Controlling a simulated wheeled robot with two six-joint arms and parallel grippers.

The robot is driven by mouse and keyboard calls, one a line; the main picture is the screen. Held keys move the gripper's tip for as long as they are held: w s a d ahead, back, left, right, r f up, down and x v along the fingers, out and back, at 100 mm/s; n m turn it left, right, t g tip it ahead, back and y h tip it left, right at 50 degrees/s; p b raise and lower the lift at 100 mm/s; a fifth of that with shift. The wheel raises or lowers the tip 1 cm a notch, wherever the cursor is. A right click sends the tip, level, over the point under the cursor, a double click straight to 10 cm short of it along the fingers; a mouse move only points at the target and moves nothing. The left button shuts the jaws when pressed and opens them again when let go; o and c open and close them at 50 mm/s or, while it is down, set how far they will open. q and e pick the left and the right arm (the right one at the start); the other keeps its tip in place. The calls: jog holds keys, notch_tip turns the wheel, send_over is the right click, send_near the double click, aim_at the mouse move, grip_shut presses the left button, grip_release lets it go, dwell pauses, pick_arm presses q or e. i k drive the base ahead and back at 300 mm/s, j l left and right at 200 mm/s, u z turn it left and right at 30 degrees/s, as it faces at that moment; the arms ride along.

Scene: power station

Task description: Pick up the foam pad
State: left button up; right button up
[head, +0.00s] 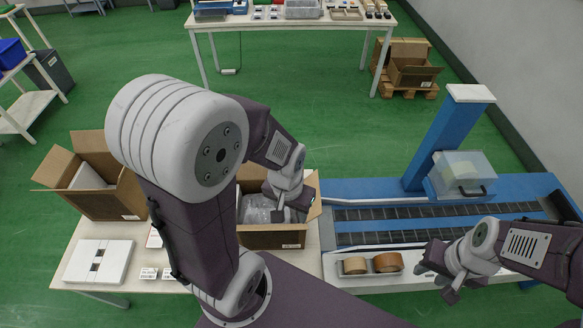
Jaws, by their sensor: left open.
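My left gripper (289,213) is open and reaches down into the open cardboard box (272,238) in the middle of the table, at the right part of its opening. Clear, crumpled plastic-like packing (257,207) lies in that box beside the gripper; I cannot tell whether they touch. A white flat slab (91,174) stands tilted in the left cardboard box (117,203); it may be a foam pad. White flat pieces (97,275) with dark gaps lie at the table's front left. My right gripper (440,285) is open and empty at the right, beside the tape rolls.
Two tape rolls, one tan (355,265) and one brown (388,262), sit in a white holder. Small labels (149,273) lie at the table's front edge.

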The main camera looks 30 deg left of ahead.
aim_at(112, 268)
jog(key=u, duration=3.2)
jog(key=i+j+u, duration=0.15)
jog(key=i+u, duration=0.15)
jog(key=i, duration=0.45)
jog(key=i+u, duration=0.3)
jog(key=i, duration=0.45)
